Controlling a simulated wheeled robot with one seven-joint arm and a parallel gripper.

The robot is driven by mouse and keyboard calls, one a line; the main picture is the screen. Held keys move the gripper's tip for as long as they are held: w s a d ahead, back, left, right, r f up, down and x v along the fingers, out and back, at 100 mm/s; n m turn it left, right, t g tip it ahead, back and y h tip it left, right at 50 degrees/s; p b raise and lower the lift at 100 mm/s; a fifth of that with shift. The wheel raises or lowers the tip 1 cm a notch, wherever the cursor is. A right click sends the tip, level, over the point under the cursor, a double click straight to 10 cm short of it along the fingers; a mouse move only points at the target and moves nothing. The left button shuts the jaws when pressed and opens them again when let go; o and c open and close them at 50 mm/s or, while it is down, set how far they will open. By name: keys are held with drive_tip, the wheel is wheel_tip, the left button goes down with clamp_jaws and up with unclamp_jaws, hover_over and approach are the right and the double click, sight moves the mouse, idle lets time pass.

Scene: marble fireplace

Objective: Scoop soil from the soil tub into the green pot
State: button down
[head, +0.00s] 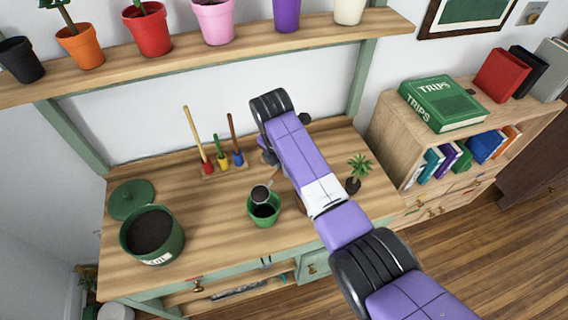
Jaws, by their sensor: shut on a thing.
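The soil tub (152,234) is a round green tub with dark soil inside, at the left front of the wooden bench. The green pot (264,219) stands near the bench's middle front, with a dark interior; I cannot tell how much soil is in it. A small metal scoop (260,193) is over the back rim of the pot, its bowl dark and tilted. Whether it touches the rim is unclear. The scoop's handle runs up to the right toward my gripper (277,168), which is shut on it and mostly hidden behind my purple arm.
A green lid (131,199) lies behind the tub. A rack of small tools (222,165) stands at the back. A small potted plant (355,172) is right of my arm. A shelf of colored pots (210,48) hangs above. The bench between tub and pot is clear.

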drive_tip(key=shift+s+d+r+t+p, duration=0.2)
drive_tip(key=shift+s+d+t+p, duration=0.05)
drive_tip(key=shift+t+p, duration=0.05)
drive_tip(key=t+y+b, duration=0.1)
drive_tip(key=y+b, duration=0.1)
drive_tip(key=s+d+f+t+y+b, duration=0.1)
drive_tip(key=t+b, duration=0.1)
drive_tip(key=t+y+b, duration=0.2)
drive_tip(key=shift+s+d+f+m+y, duration=0.25)
drive_tip(key=shift+d+f+m+y, duration=0.05)
drive_tip(key=shift+f+m, duration=0.1)
drive_tip(key=t+b, duration=0.1)
drive_tip(key=b, duration=0.2)
drive_tip(key=t+y+b, duration=0.1)
drive_tip(key=b, duration=0.2)
drive_tip(key=shift+s+d+f+y, duration=0.2)
drive_tip(key=shift+f+y, duration=0.1)
drive_tip(key=shift+f, duration=0.05)
drive_tip(key=t+y+b, duration=0.1)
drive_tip(key=b, duration=0.2)
drive_tip(key=t+b, duration=0.1)
drive_tip(key=b, duration=0.2)
drive_tip(key=f+t+y+b, duration=0.1)
drive_tip(key=b, duration=0.2)
drive_tip(key=shift+s+d+m+y+b, duration=0.25)
drive_tip(key=shift+d+m+y+b, duration=0.05)
drive_tip(key=shift+a+r+g+p, duration=0.1)
drive_tip(key=shift+r+g+p, duration=0.3)
drive_tip(key=shift+p, duration=0.8)
